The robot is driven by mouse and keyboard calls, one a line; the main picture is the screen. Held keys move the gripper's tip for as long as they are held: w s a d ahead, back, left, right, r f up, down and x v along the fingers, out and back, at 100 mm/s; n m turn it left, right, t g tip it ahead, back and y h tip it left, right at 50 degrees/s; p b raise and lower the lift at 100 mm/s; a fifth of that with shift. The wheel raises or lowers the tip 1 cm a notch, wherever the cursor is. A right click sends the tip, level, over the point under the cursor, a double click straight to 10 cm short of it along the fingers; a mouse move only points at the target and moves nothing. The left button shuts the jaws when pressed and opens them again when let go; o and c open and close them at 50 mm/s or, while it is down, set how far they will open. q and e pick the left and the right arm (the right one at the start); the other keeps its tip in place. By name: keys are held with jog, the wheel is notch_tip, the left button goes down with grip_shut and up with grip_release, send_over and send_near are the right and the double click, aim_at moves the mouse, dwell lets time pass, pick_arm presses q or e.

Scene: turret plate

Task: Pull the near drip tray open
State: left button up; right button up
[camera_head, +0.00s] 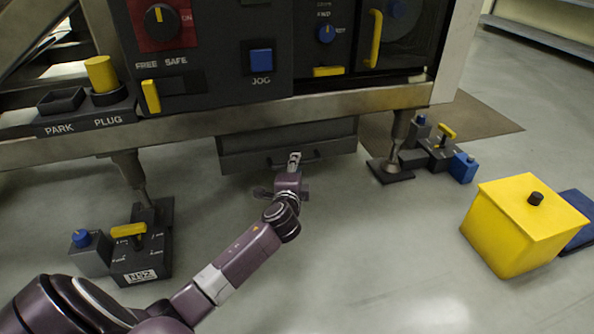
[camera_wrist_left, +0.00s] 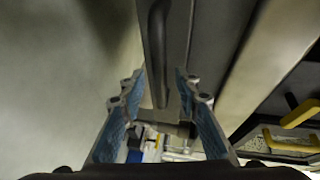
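The near drip tray (camera_head: 240,153) is a dark grey drawer hung under the machine's lower beam, with a dark bar handle (camera_head: 315,154) on its front. How far it is pulled out I cannot tell. My left gripper (camera_head: 294,160) is at the middle of the handle. In the left wrist view the tray front (camera_wrist_left: 178,35) runs along the top, and the handle (camera_wrist_left: 156,45) reaches down between the blue-padded fingers of my left gripper (camera_wrist_left: 157,92). The fingers stand apart, with gaps beside the bar. My right gripper is not in view.
Machine feet with small control boxes stand on the floor at left (camera_head: 140,255) and right (camera_head: 437,152). A yellow box (camera_head: 520,225) with a black knob sits at the right. The floor in front of the tray is clear except for my arm.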

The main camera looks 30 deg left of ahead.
pick_arm(q)
jog(key=shift+b+x, duration=0.5)
jog(key=shift+x, duration=0.75)
jog(key=shift+c, duration=0.5)
grip_shut()
